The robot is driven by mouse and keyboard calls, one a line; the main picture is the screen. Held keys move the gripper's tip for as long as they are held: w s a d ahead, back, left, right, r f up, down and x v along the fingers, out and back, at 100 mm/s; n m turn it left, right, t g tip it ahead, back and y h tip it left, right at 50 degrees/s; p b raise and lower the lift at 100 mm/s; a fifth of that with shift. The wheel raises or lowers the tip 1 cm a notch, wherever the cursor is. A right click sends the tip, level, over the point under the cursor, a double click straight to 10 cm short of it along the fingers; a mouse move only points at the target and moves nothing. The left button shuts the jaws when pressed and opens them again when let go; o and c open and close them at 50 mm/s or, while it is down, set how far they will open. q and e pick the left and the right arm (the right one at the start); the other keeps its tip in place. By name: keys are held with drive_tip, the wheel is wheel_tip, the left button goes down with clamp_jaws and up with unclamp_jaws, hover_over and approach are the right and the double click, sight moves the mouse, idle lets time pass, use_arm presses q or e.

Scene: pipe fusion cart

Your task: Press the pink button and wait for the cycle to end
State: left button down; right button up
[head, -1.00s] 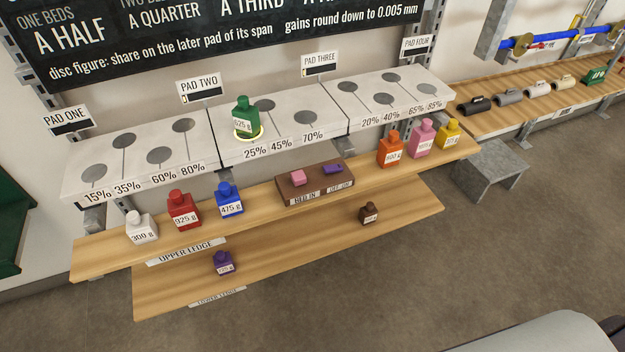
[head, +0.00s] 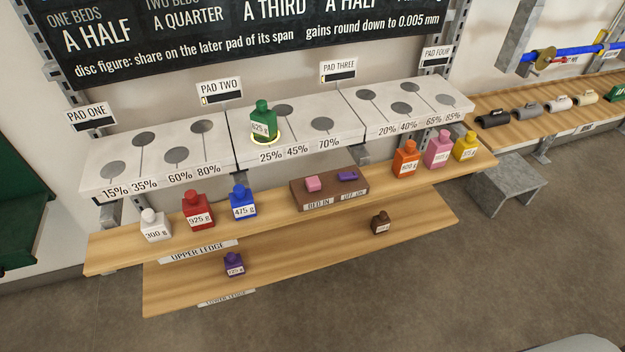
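The pink button (head: 313,184) sits on the left part of a brown block (head: 328,196) on the upper ledge, above a label that seems to read "BED IN". A purple button (head: 347,176) is beside it on the right. Nothing touches either button. A green 625 g bottle (head: 262,124) stands on the white shelf at the 25% disc, with a glowing yellow ring around its base. Neither of my grippers is in the head view.
The upper ledge (head: 270,222) holds white, red (head: 197,209), blue (head: 243,201), orange, pink and yellow bottles. The lower ledge (head: 310,260) holds a purple bottle (head: 233,264) and a brown one (head: 380,222). A grey metal step (head: 508,180) stands at right; open floor lies in front.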

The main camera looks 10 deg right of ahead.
clamp_jaws()
idle(1.2)
